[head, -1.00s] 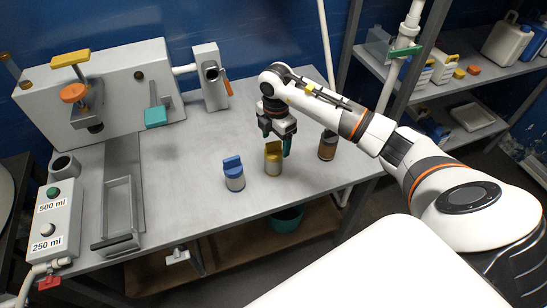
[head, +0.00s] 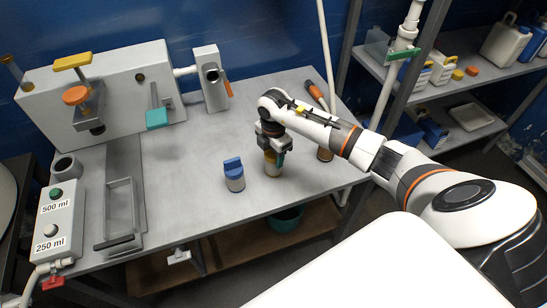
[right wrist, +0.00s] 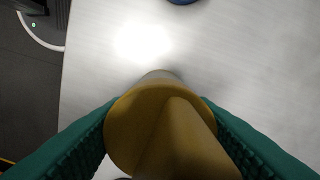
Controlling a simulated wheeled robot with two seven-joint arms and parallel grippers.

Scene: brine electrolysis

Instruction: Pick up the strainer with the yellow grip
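The strainer with the yellow grip (head: 272,168) stands upright on the grey bench, partly hidden by my right gripper (head: 272,155). That gripper points down from above, its green fingers on either side of the strainer's top. In the right wrist view the yellow grip (right wrist: 160,125) lies between the two green fingers of the gripper (right wrist: 160,130). The fingers look open around it, very close to its sides; I cannot tell whether they touch. My left gripper is not in view.
A similar piece with a blue grip (head: 233,174) stands to the left. A brown cylinder (head: 325,154) stands to the right, partly behind my arm. An orange-handled tool (head: 314,91) lies behind. A grey machine (head: 110,85) and a button box (head: 57,225) occupy the left side.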

